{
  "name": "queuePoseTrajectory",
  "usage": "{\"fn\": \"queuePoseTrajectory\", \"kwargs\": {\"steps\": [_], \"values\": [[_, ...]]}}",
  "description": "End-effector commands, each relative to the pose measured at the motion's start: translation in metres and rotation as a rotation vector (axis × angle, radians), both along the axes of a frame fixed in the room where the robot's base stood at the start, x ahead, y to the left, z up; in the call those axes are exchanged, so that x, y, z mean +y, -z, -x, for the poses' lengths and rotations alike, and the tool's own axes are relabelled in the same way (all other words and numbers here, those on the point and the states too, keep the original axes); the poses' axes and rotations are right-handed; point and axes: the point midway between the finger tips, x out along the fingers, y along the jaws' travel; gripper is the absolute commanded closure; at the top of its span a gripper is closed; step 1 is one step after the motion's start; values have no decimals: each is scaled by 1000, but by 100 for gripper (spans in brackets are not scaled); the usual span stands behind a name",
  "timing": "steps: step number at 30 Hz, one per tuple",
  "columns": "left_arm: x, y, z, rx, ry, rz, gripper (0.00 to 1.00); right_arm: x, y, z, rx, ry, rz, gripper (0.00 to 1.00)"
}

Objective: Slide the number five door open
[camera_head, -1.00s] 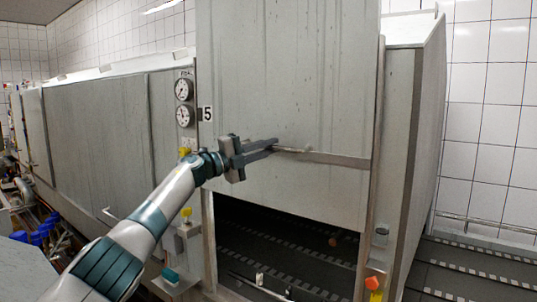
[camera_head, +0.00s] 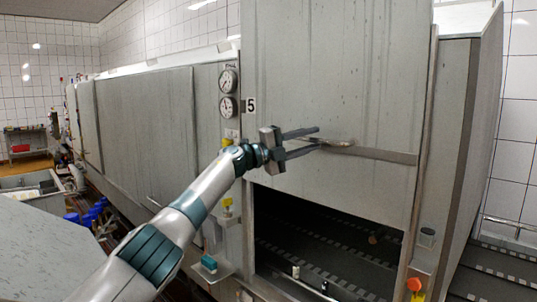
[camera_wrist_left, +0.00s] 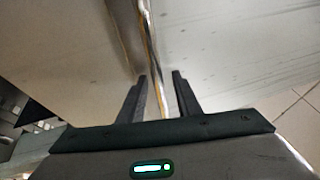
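The number five door (camera_head: 340,70) is a tall grey metal panel beside a black "5" label (camera_head: 250,105). It is raised, with a dark opening (camera_head: 320,230) below its lower edge. A horizontal bar handle (camera_head: 375,154) crosses its lower part. My left gripper (camera_head: 320,138) is open at the handle's left end, its two fingers clearly apart. In the left wrist view, the bar (camera_wrist_left: 150,50) runs down between the spread fingers of the left gripper (camera_wrist_left: 160,76); I cannot tell whether they touch it. My right gripper is not in view.
Two round gauges (camera_head: 228,93) sit left of the door. An orange knob (camera_head: 414,284) is at lower right and a teal block (camera_head: 209,263) at lower left. A conveyor with a patterned belt lies inside the opening. Grey housing (camera_head: 140,125) extends left.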

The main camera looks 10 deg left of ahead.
Motion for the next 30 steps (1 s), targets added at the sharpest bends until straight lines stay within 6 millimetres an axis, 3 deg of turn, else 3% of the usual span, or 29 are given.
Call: {"fn": "queuePoseTrajectory", "kwargs": {"steps": [8, 30], "values": [[21, 10, 13, -1, -1, -3, 69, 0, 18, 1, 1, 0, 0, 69], [126, 30, 76, -2, -1, -1, 69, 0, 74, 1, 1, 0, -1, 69]]}}
